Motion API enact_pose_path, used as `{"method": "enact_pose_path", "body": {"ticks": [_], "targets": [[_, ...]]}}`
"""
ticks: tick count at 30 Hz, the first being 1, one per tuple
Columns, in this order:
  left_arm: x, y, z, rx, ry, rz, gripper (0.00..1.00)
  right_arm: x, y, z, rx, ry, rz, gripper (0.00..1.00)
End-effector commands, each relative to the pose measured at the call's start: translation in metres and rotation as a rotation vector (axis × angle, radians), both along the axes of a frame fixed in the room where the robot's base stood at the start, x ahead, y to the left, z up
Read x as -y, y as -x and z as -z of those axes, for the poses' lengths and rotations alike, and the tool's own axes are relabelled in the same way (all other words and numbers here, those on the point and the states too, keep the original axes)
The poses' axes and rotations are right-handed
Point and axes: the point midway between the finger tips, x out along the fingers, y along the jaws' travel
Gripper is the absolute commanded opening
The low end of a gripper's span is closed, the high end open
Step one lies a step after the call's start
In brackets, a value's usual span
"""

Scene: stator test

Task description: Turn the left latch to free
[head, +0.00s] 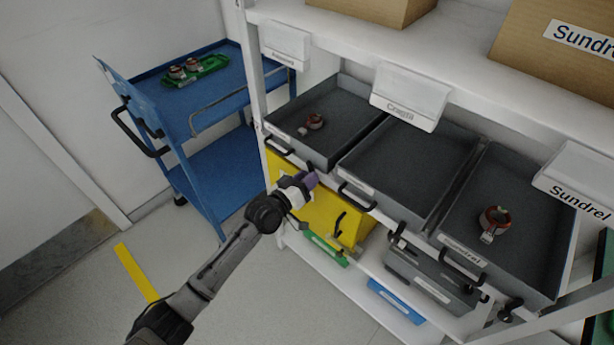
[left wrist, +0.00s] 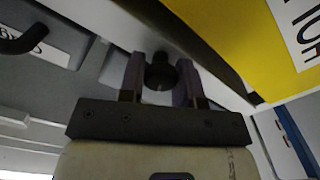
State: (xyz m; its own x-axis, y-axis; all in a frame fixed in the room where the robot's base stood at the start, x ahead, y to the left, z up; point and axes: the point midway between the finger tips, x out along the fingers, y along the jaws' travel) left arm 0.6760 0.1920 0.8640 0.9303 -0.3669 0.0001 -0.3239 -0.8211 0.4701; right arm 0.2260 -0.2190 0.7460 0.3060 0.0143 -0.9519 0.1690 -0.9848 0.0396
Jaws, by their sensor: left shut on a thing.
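My left gripper (head: 306,181) reaches the front edge of the shelf, just below the left grey tray (head: 338,137). In the left wrist view, its two purple-grey fingers (left wrist: 160,88) stand on either side of a dark round latch knob (left wrist: 160,70). The gripper is shut on this knob. In the head view the fingers and wrist mostly cover the latch, so its turned position cannot be read. My right gripper is not in view.
Grey trays hold small copper-coloured parts (head: 314,121) (head: 494,220); the middle tray (head: 412,165) is empty. A yellow box (head: 335,215) stands below the shelf edge. A blue cart (head: 215,110) stands at the left. The floor between is mostly clear.

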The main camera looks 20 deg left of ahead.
Motion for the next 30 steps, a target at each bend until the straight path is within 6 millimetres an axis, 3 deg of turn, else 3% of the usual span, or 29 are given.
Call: {"method": "enact_pose_path", "body": {"ticks": [30], "targets": [[-0.001, 0.0, 0.002, -0.335, 0.847, 0.001, 0.08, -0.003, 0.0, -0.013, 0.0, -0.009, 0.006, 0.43]]}}
